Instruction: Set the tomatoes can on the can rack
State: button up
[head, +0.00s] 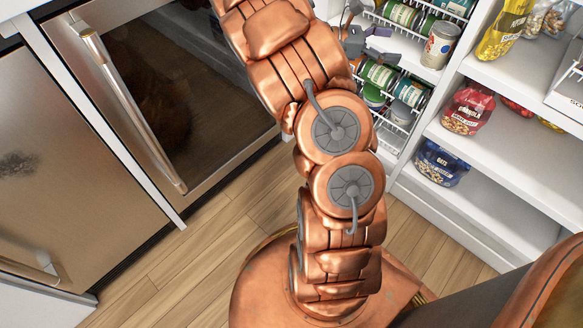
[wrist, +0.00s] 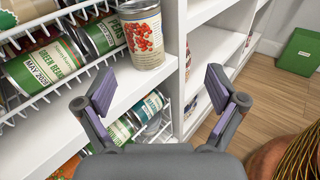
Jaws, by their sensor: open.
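The tomatoes can (wrist: 143,38), with red tomatoes on a pale label and a green band, stands upright on the shelf, right beside the can rack. It also shows in the head view (head: 440,46). The white wire can rack (wrist: 52,96) holds green-labelled cans lying on their sides, at the left of the wrist view. My gripper (wrist: 160,89) is open and empty, its fingers spread apart below the can in the wrist view, not touching it. In the head view my gripper (head: 366,42) is partly hidden behind my arm.
A second wire rack with cans (head: 398,112) sits on the shelf below. A vertical shelf divider stands just right of the tomatoes can. Snack bags (head: 468,107) fill the shelves to the right. A green box (wrist: 300,52) stands on the floor.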

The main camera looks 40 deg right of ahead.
jog(key=s+a+f+m+t+y, duration=0.2)
jog(key=s+a+m+y, duration=0.1)
jog(key=a, duration=1.2)
jog(key=s+a+f+m+t+y, duration=0.2)
jog(key=s+a+y, duration=0.3)
jog(key=a, duration=1)
jog(key=s+a+f+m+t+y, duration=0.2)
jog(key=s+a+y, duration=0.3)
jog(key=a, duration=1)
jog(key=shift+s+a+f+m+t, duration=0.15)
jog(key=shift+s+m+t, duration=0.25)
jog(key=shift+m+t, duration=0.4)
